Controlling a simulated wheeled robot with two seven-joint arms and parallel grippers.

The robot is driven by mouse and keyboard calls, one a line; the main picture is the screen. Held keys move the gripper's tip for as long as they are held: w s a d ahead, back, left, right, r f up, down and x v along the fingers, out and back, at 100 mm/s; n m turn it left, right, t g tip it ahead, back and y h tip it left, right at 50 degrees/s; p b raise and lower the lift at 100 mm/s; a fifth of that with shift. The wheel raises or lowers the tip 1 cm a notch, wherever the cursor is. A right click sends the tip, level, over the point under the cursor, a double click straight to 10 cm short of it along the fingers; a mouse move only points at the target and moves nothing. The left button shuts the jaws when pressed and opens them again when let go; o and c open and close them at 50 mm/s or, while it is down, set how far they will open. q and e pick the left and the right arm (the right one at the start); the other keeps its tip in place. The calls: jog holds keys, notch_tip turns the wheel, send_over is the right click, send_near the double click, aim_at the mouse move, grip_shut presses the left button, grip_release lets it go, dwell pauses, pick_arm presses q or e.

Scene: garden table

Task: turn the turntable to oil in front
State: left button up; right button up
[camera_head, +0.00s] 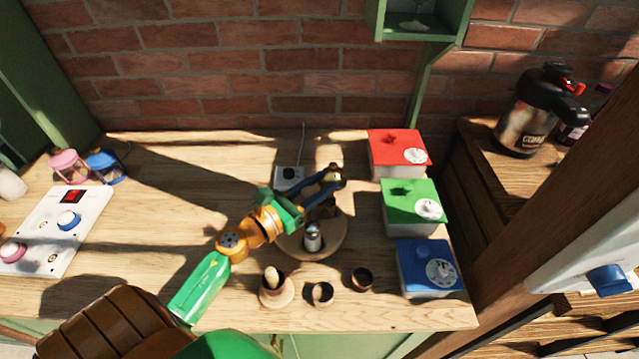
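The turntable (330,238) is a round wooden disc near the middle of the garden table. A small silver-topped shaker (313,237) stands on its front part. A brown, knob-topped item (334,172) stands at its back, partly covered by my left gripper; I cannot tell if it is the oil. My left gripper (334,180) reaches over the turntable from the left, its two blue fingers apart with the brown knob at their tips. Whether they press on it is unclear. The arm hides the turntable's left and back parts. My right gripper is not in view.
Red (397,148), green (408,203) and blue (428,265) boxes with dials line the table's right side. Small wooden cups (322,294) stand in front of the turntable. A white panel with knobs (55,232) lies left.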

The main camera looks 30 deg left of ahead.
pick_arm(q)
grip_shut()
dwell(1.1)
